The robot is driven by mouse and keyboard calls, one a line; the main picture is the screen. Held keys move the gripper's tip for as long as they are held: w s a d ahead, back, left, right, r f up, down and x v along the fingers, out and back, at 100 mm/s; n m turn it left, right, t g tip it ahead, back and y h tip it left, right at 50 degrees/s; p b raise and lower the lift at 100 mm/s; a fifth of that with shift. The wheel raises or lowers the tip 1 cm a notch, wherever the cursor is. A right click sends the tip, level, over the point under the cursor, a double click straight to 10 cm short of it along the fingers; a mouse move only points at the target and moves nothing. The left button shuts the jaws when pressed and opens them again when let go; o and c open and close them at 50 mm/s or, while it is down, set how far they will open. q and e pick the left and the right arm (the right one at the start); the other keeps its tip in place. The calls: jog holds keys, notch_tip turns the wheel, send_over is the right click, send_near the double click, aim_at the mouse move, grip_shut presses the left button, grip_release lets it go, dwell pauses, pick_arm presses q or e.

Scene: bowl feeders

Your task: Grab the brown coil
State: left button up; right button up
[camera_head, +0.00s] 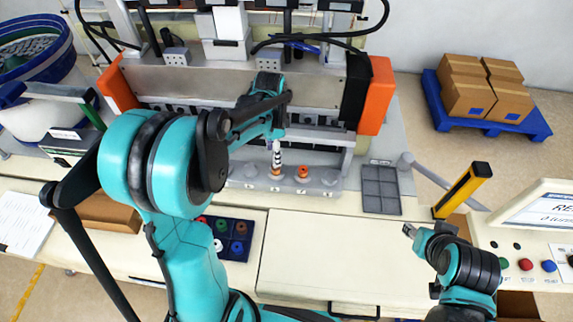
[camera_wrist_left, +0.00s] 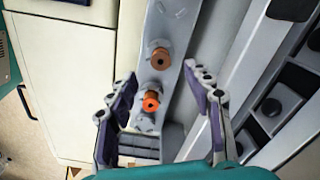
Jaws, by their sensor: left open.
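The brown coil (camera_wrist_left: 160,57) sits on a grey fixture strip (camera_wrist_left: 172,30) in the left wrist view. In the head view the brown coil (camera_head: 275,173) shows below my left gripper (camera_head: 277,148), partly hidden. An orange coil (camera_wrist_left: 151,102) sits beside it on the strip; it also shows in the head view (camera_head: 302,174).
A dark tray (camera_head: 240,222) with coloured coils lies on the table. A grey compartment tray (camera_head: 380,190) looks empty. A yellow post (camera_head: 462,190) stands near my right arm. The machine frame (camera_head: 320,85) rises behind the strip. The front centre of the table is clear.

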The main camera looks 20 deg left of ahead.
aim_at(276, 169)
pick_arm(q)
notch_tip(276, 169, down, 7)
jog(key=shift+w+d+f+b, duration=0.15)
jog(key=shift+b, duration=0.2)
jog(key=c, duration=1)
